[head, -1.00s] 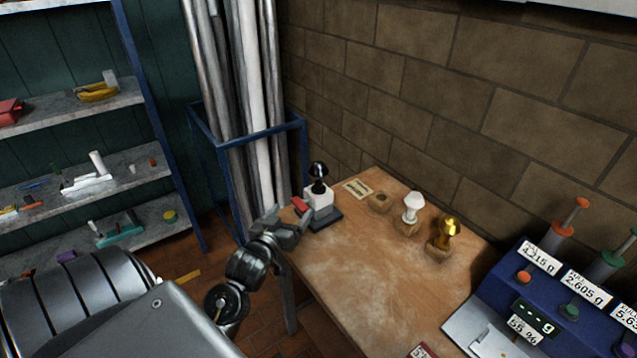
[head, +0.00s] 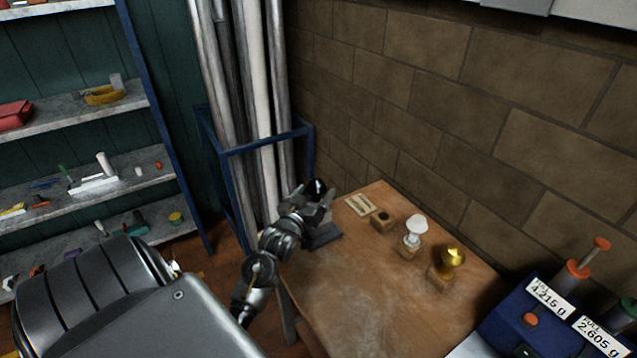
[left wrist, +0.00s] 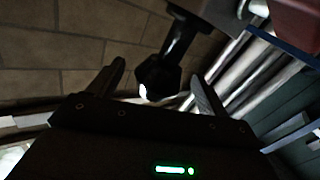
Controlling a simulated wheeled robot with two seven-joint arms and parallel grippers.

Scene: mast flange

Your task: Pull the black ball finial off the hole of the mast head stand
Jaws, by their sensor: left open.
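The black ball finial (head: 318,187) stands on the mast head stand (head: 324,236) at the table's back left corner. In the head view my left gripper (head: 316,196) is at the finial's height and hides most of the stand's white block and the finial's stem. In the left wrist view the dark finial (left wrist: 160,76) hangs into the space between the two spread fingers of the gripper (left wrist: 159,70). Gaps show on both sides, so the open jaws are around it without visible contact. My right gripper is not in view.
On the table an empty wooden block (head: 382,222), a white finial (head: 415,229) and a gold finial (head: 453,258) stand right of the stand. A label card (head: 360,204) lies near the wall. A blue rack (head: 262,143) with metal tubes stands behind. The table's front middle is clear.

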